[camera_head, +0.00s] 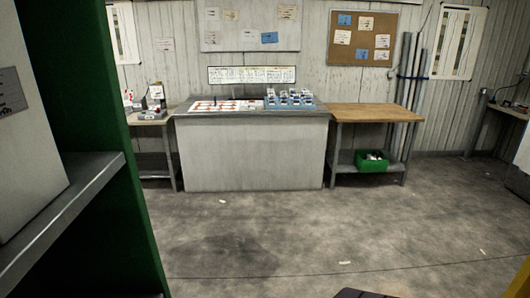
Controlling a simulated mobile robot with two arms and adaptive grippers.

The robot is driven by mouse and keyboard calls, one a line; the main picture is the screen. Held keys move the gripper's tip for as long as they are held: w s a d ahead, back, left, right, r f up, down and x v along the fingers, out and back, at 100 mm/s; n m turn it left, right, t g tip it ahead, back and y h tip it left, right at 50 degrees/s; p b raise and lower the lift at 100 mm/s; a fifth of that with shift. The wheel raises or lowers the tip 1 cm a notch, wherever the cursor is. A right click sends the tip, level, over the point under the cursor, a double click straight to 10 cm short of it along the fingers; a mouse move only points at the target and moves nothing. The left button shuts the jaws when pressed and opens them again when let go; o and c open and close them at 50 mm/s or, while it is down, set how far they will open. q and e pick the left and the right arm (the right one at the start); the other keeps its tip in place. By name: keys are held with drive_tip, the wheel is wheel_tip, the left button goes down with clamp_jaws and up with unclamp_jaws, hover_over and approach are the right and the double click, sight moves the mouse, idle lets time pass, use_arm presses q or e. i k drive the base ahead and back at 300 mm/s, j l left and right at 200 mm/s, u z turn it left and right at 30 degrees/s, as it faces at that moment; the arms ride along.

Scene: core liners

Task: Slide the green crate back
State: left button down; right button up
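A green crate (371,162) stands on the low shelf under the wooden-topped table at the back, right of centre. It is small in view and holds some white and dark items that I cannot make out. It sits near the front edge of the shelf. Neither of my grippers shows in the camera_head view.
The wooden-topped table (376,112) has a bare top and stands beside a grey counter (254,155) bearing trays. A green-sided shelf unit (92,90) blocks the near left. Grey tubes (411,85) lean at the wall. The grey floor (300,235) between is mostly clear, with small scraps.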

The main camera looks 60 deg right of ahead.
sight(363, 166)
drive_tip(key=l+z, duration=0.1)
drive_tip(key=l, duration=2.1)
drive_tip(key=i+l, duration=0.1)
drive_tip(key=l, duration=0.3)
drive_tip(key=i+l+z, duration=0.1)
drive_tip(key=l, duration=0.3)
drive_tip(key=i+l, duration=0.15)
drive_tip(key=l, duration=0.25)
drive_tip(key=i+l, duration=0.1)
drive_tip(key=l, duration=0.3)
drive_tip(key=i+l+z, duration=0.1)
drive_tip(key=l, duration=0.25)
drive_tip(key=i+l, duration=0.2)
drive_tip(key=l, duration=0.2)
drive_tip(key=i+l, duration=0.1)
drive_tip(key=l, duration=0.25)
drive_tip(key=i+l+z, duration=0.1)
drive_tip(key=l, duration=0.3)
drive_tip(key=i, duration=0.05)
